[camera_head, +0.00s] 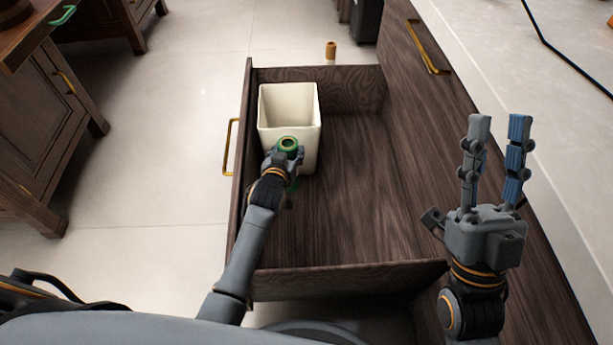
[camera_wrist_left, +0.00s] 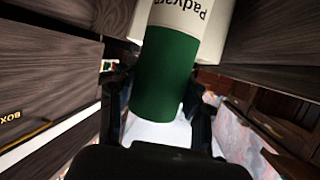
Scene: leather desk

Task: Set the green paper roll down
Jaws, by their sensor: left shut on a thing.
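The green paper roll (camera_head: 288,144) is in my left gripper (camera_head: 284,158), which is shut on it. In the head view the roll's round green end with a dark hole faces up, at the near side of a white square bin. In the left wrist view the green paper roll (camera_wrist_left: 167,75) shows as a green cylinder with a white band and dark lettering, between the fingers of my left gripper (camera_wrist_left: 158,112). My right gripper (camera_head: 494,150) is empty, its two fingers parallel and apart, pointing up at the right.
The white bin (camera_head: 312,128) stands in the far left corner of an open dark wooden drawer (camera_head: 380,200). The drawer's middle and right floor is bare. A pale countertop (camera_head: 560,150) runs along the right. A small brown-topped object (camera_head: 331,48) is beyond the drawer.

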